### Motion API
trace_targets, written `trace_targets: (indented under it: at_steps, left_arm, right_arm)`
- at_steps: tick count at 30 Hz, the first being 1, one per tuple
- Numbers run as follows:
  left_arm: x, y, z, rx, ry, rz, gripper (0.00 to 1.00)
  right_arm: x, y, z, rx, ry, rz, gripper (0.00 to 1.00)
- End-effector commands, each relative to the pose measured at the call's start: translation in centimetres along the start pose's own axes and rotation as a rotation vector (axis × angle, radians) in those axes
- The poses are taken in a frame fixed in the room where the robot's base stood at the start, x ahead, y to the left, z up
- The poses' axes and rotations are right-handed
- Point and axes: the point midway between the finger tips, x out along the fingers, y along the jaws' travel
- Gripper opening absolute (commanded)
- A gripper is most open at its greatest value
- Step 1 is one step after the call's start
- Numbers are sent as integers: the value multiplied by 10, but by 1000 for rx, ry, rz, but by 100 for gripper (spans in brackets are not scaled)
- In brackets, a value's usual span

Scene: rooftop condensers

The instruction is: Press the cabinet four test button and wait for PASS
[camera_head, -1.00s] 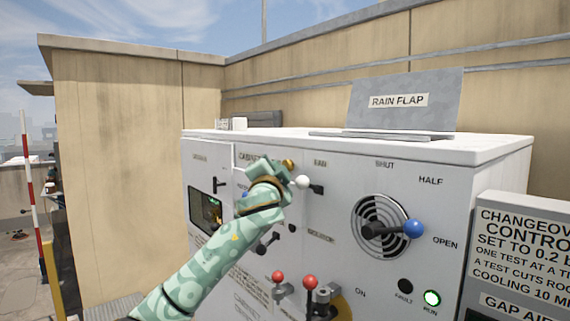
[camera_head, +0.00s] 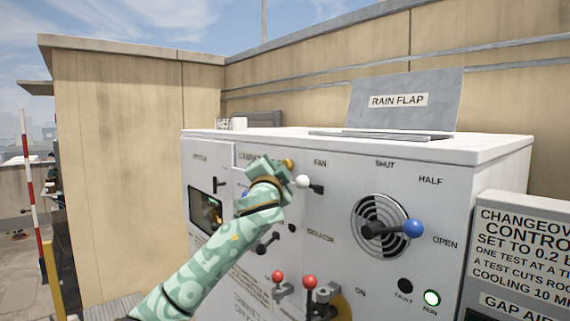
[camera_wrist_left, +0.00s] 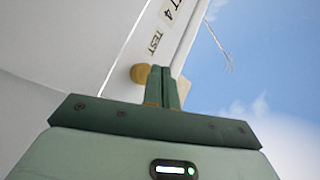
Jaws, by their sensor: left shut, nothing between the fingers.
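The white cabinet (camera_head: 330,215) stands in front of me. A round yellow button (camera_wrist_left: 139,74) shows in the left wrist view beside the word TEST and a label ending in 4. In the head view a yellow knob-like part (camera_head: 288,163) shows just beyond my left gripper (camera_head: 262,168). In the left wrist view the shut, empty fingers (camera_wrist_left: 162,84) overlap the button's right edge; I cannot tell whether they touch it. The gripper hides part of the upper panel and its label. I see no readable PASS. My right gripper is not in view.
A small dark screen (camera_head: 206,212) is left of my arm. A white-knobbed lever (camera_head: 303,181) is close right of my gripper. Red-knobbed levers (camera_head: 310,282) and a blue-knobbed vent lever (camera_head: 413,228) project from the panel.

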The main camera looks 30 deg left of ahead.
Motion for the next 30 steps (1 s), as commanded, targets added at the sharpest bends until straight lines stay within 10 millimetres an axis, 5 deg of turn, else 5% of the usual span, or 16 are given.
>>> trace_targets:
  at_steps: [30]
  left_arm:
    - [6,5,-4,0,0,0,0]
  right_arm:
    - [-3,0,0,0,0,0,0]
